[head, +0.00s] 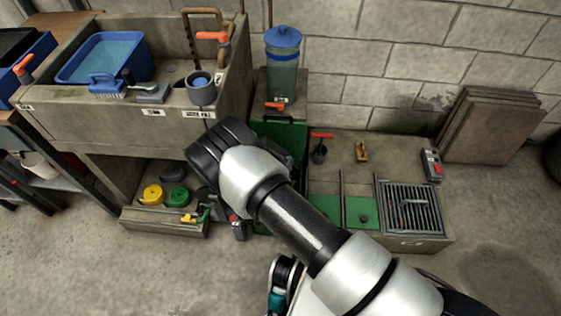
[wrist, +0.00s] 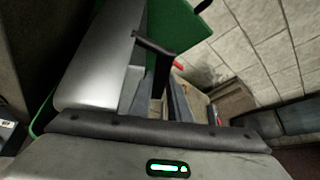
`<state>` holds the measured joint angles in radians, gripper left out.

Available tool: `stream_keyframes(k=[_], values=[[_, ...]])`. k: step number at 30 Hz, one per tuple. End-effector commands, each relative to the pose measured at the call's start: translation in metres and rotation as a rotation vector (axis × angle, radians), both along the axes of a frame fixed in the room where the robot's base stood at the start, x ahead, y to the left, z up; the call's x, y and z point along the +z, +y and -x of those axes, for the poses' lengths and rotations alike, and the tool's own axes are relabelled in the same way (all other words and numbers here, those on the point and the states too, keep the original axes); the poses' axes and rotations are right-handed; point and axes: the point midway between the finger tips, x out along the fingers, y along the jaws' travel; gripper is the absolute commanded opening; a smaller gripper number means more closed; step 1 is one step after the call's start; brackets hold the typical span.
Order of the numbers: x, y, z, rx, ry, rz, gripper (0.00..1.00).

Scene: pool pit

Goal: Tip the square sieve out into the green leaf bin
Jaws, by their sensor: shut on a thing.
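The green leaf bin (head: 291,132) stands between the stone sink and the low channel, partly hidden behind my arm. In the wrist view, its green panel (wrist: 178,28) rises behind a silver, flat-sided thing (wrist: 95,65), which I take for the square sieve. A thin green edge also shows at that thing's left. My gripper (wrist: 155,105) is shut on the sieve, close to the bin; the grip itself is not clear. In the head view my wrist hides the fingertips and the sieve. The sieve's tilt and contents cannot be told.
A stone sink with a blue tub (head: 104,58) is at the left. A blue-lidded canister (head: 283,65) stands behind the bin. Yellow (head: 153,194) and green round pieces lie on the low ledge. A metal grate (head: 410,207) is at the right. The front floor is clear.

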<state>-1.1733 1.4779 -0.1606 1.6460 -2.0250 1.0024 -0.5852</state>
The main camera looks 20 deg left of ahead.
Motion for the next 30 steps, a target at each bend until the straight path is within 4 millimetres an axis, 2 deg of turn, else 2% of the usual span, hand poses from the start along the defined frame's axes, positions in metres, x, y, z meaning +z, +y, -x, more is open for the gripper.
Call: stream_keyframes(k=[9,18,30], values=[[-0.024,-0.018,-0.006,-0.010,0.136,-0.427,0.00],[-0.044,-0.016,-0.005,-0.005,0.254,-0.809,0.00],[-0.046,-0.014,-0.006,-0.002,0.279,-0.891,0.00]])
